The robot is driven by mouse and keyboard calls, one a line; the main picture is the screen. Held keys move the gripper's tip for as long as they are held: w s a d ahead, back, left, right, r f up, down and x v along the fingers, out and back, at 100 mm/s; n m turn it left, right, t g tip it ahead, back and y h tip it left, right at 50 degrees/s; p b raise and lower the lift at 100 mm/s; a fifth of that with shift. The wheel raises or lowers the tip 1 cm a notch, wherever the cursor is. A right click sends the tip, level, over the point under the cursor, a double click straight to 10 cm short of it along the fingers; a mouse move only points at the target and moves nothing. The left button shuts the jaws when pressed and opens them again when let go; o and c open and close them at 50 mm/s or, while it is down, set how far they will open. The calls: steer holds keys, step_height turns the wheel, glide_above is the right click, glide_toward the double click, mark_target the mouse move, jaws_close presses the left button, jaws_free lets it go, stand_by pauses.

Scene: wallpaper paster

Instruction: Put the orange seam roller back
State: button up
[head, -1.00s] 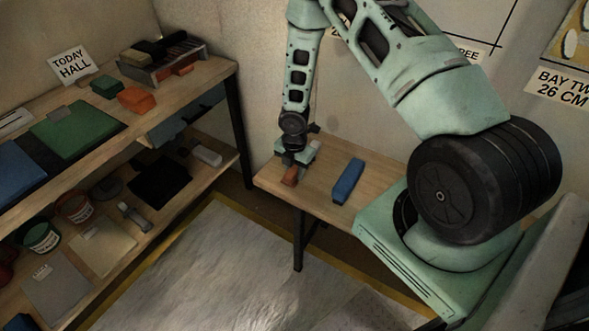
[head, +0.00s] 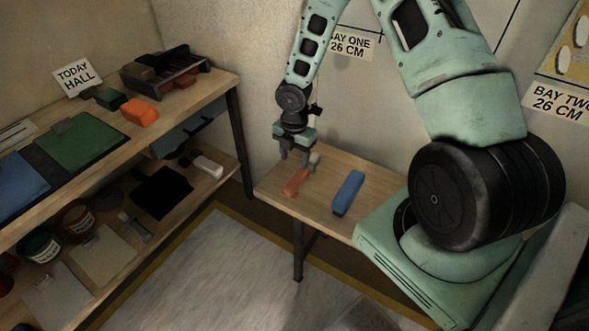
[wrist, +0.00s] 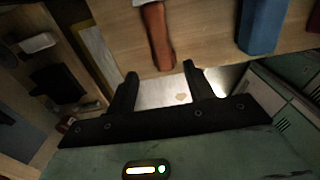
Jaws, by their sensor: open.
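An orange tool with a white end (head: 297,182), which looks like the seam roller, lies on the small wooden table near its left end. The wrist view shows its orange-brown handle (wrist: 157,35), with the white part cut off by the top edge. My gripper (head: 295,161) is over the tool's far end in the head view, fingers pointing down. In the wrist view my gripper (wrist: 160,72) is open and empty. The handle's near end lies just beyond the fingertips, roughly in line with the gap, and looks apart from them.
A blue block (head: 348,193) lies right of the tool on the small table (head: 325,208). The left shelf's top bears a dark rack (head: 165,68), an orange block (head: 140,111) and a green board (head: 83,140). Tubs and boards fill its lower level. The floor between is clear.

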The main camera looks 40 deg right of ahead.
step_height(320, 180, up, 7)
steer(key=p, duration=0.1)
steer(key=s+a+r+m, duration=0.3)
steer(key=a+r, duration=0.3)
steer(key=a, duration=0.1)
steer(key=s+a+r+m, duration=0.3)
steer(key=s+a+r, duration=0.15)
steer(key=a, duration=0.35)
steer(key=s+a+r+m+p, duration=0.2)
steer(key=s+a+r+m, duration=0.2)
steer(key=s+r, duration=0.2)
steer(key=s+a+r+m+p, duration=0.2)
steer(key=s+a+r+m, duration=0.2)
steer(key=s+r, duration=0.3)
steer(key=s+a, duration=0.1)
steer(key=s, duration=0.3)
steer(key=shift+a+y+p, duration=0.3)
